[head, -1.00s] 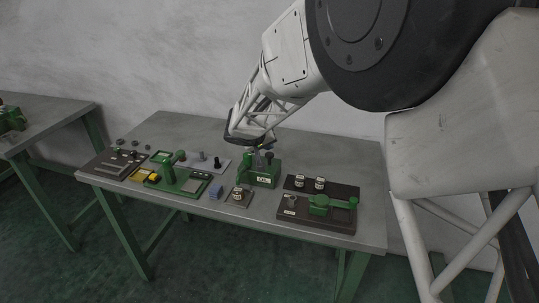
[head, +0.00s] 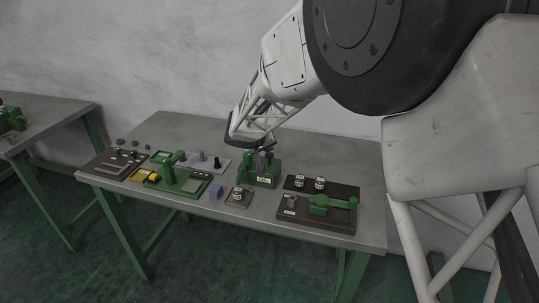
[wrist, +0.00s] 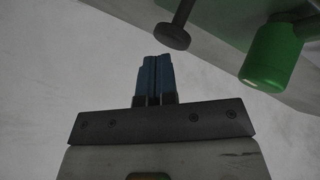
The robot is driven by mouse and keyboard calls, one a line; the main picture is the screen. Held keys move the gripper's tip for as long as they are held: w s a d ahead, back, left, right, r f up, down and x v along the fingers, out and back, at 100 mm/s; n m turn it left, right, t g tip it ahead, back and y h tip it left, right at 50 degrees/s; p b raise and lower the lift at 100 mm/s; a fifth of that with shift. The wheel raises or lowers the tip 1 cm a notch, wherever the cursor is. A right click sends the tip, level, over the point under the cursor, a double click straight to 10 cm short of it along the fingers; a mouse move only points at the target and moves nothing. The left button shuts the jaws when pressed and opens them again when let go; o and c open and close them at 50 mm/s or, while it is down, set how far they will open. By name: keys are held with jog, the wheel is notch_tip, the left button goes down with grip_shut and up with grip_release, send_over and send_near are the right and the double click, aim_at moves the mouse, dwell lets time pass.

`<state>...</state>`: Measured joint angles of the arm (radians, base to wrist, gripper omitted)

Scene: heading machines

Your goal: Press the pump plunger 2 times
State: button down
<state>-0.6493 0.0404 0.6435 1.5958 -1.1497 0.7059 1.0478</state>
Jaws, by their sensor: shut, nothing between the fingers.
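The green labelled unit (head: 262,178) stands at the front middle of the grey table and appears to be the pump. My gripper (head: 266,152) is just above its top and hides part of it. In the wrist view my gripper (wrist: 157,58) is shut and empty, its blue fingers together. A dark rod with a round disc head, which looks like the plunger (wrist: 172,36), is just beyond and right of the fingertips. A green cylinder (wrist: 272,58) is farther right. I see a gap between fingers and disc in the picture, but cannot tell the depth.
A dark board with a green lever (head: 320,207) lies to the right. The table's (head: 345,155) back right is clear.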

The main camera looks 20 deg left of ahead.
aim_at(268, 154)
jog(key=shift+f, duration=0.95)
dwell(1.6)
jog(key=shift+r, duration=1.35)
jog(key=shift+r, duration=0.15)
jog(key=shift+r, duration=2.35)
